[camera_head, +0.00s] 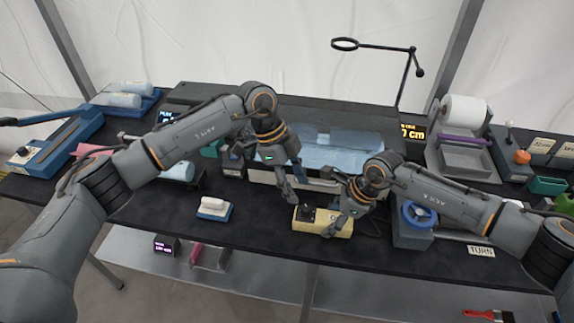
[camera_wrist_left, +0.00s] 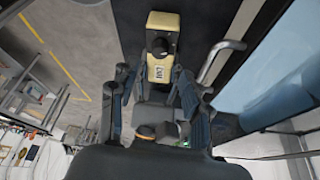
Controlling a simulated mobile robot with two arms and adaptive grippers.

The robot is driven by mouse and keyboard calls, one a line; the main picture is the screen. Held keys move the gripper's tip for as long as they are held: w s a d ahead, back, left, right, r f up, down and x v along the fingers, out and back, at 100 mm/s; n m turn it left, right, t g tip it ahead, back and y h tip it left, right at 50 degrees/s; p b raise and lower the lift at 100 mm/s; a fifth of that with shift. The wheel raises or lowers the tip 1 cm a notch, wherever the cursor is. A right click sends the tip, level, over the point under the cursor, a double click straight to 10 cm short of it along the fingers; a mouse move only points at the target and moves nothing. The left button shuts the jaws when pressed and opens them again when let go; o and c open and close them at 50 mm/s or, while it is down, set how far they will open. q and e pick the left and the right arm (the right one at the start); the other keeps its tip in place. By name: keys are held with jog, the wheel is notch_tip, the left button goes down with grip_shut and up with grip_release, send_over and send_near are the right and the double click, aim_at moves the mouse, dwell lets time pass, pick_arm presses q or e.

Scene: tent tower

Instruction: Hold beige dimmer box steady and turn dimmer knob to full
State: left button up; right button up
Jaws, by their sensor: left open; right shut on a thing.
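The beige dimmer box (camera_head: 334,216) sits on the dark table, with its black dimmer knob (camera_head: 307,213) at its left end. In the left wrist view the box (camera_wrist_left: 158,70) shows with the knob (camera_wrist_left: 159,47) and a small label. My right gripper (camera_head: 338,222) is shut on the box at its right part, partly covering it. My left gripper (camera_head: 287,196) is open and empty, just above and left of the knob, apart from it. In the left wrist view its fingers stand on both sides of the box's image.
A white and blue block (camera_head: 213,209) lies left of the box. A blue wheel on a grey block (camera_head: 413,235) stands close to the right. A tray with clear blue film (camera_head: 340,150) lies behind. The table's front edge is near the box.

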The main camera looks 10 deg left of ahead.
pick_arm(q)
jog(key=shift+v, duration=2.65)
jog(key=m+t, duration=0.4)
jog(key=m, duration=2.2)
send_near(306, 208)
jog(key=shift+y, duration=0.5)
jog(key=x, duration=0.8)
jog(key=shift+w+d+f, duration=0.15)
jog(key=shift+d, duration=0.35)
grip_shut()
